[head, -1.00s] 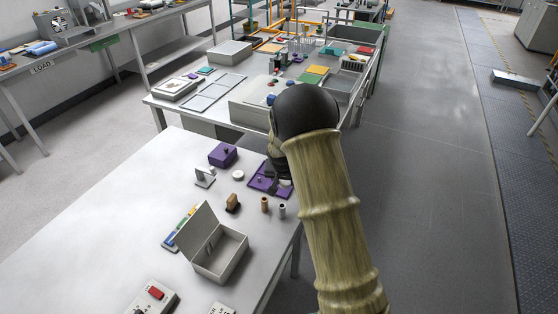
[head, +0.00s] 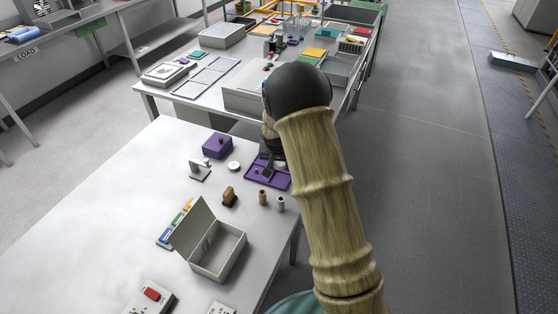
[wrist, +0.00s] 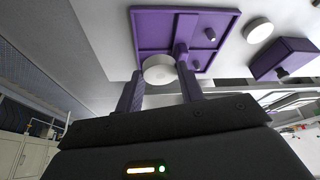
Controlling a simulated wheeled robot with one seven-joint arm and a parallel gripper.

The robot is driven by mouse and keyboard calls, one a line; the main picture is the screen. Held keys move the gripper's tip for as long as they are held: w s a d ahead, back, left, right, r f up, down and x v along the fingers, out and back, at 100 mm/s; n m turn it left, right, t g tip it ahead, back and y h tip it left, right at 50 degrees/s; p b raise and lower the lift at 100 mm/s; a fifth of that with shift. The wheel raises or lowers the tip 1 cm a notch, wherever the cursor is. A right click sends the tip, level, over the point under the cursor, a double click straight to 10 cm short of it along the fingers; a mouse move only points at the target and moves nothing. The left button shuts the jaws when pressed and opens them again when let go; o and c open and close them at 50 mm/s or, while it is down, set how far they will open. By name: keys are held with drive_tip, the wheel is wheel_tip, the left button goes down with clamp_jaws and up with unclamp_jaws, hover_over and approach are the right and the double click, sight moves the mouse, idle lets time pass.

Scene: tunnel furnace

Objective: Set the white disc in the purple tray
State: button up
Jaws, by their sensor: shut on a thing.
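A white disc (wrist: 158,70) is between the fingers of my gripper (wrist: 160,64), which is shut on it. In the wrist view the disc overlaps the near edge of the purple tray (wrist: 150,35); I cannot tell whether it touches the tray. In the head view the tray (head: 254,178) lies flat near the table's far right corner, with my gripper (head: 271,166) over it and partly hiding it. The held disc shows as a pale patch (head: 281,164) beside the fingers. The tray has raised dividers and a small purple knob (wrist: 210,33).
A second white disc (head: 234,165) lies on the table left of the tray, near a purple box (head: 217,146) with a knob. Two small cylinders (head: 263,197) and a brown-handled stamp (head: 229,196) stand in front. An open grey box (head: 218,255) is nearer.

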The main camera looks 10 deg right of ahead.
sight(280, 165)
wheel_tip(280, 165, down, 2)
drive_tip(key=shift+a+f+b, duration=0.1)
drive_tip(key=shift+b, duration=0.4)
drive_tip(key=shift+d+f+b, duration=0.25)
drive_tip(key=shift+f+b, duration=0.05)
drive_tip(key=shift+f, duration=0.15)
drive_tip(key=shift+a+f+b, duration=0.15)
drive_tip(key=shift+f+b, duration=0.4)
drive_tip(key=shift+f, duration=0.15)
drive_tip(key=shift+a+f+b, duration=0.1)
drive_tip(key=shift+f+b, duration=0.4)
drive_tip(key=shift+f, duration=0.15)
drive_tip(key=shift+s, duration=0.1)
drive_tip(key=shift+d, duration=0.1)
drive_tip(key=shift+f+b, duration=0.6)
drive_tip(key=o, duration=1.4)
